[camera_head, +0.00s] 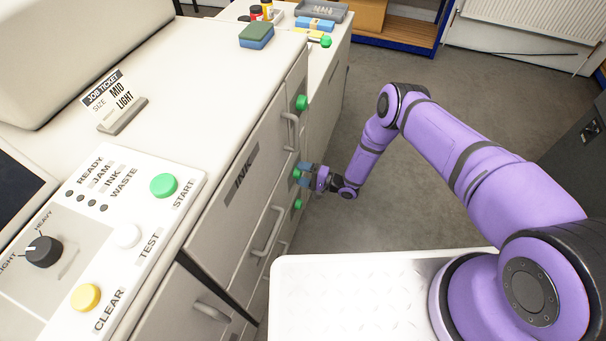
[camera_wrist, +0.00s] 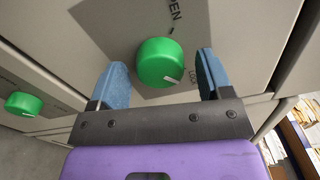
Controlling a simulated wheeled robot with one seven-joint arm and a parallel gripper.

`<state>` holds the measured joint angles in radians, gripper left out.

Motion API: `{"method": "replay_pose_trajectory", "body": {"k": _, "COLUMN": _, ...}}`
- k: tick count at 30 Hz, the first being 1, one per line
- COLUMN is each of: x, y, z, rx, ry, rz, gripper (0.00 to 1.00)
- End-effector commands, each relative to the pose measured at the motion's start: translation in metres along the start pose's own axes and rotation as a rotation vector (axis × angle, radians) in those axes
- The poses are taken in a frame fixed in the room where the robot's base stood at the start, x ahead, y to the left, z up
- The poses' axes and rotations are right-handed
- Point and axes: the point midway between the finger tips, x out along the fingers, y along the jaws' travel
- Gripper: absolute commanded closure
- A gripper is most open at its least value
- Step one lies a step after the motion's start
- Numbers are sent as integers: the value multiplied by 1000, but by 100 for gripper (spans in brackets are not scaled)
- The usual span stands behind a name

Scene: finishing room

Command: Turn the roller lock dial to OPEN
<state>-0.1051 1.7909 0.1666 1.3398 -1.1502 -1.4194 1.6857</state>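The roller lock dial (camera_wrist: 158,58) is a round green knob on a grey plate in the wrist view, with OPEN and partly hidden LOC… lettering beside it. Its white pointer mark is on the side toward the LOC… lettering. My gripper (camera_wrist: 162,68) is open, with one blue finger on each side of the dial and a visible gap to each. I cannot tell how deep the fingertips reach along the knob. In the head view my gripper (camera_head: 307,174) is at the middle of three green knobs on the cabinet front, partly covering it.
Other green knobs sit above (camera_head: 302,102) and below (camera_head: 298,204) my gripper, and one shows in the wrist view (camera_wrist: 23,104). Drawer handles (camera_head: 268,232) stick out along the cabinet front. A control panel (camera_head: 125,203) is at left. The floor (camera_head: 330,225) beside the cabinet is clear.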

Motion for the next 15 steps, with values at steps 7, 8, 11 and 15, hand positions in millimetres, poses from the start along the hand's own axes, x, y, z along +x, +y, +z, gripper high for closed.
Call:
{"method": "replay_pose_trajectory", "body": {"k": 7, "x": 0, "y": 0, "z": 0, "rx": 0, "ry": 0, "rz": 0, "gripper": 75}}
{"method": "replay_pose_trajectory", "body": {"k": 8, "x": 0, "y": 0, "z": 0, "rx": 0, "ry": 0, "rz": 0, "gripper": 75}}
{"method": "replay_pose_trajectory", "body": {"k": 11, "x": 0, "y": 0, "z": 0, "rx": -4, "ry": 0, "rz": 0, "gripper": 75}}
{"method": "replay_pose_trajectory", "body": {"k": 15, "x": 0, "y": 0, "z": 0, "rx": -29, "ry": 0, "rz": 0, "gripper": 75}}
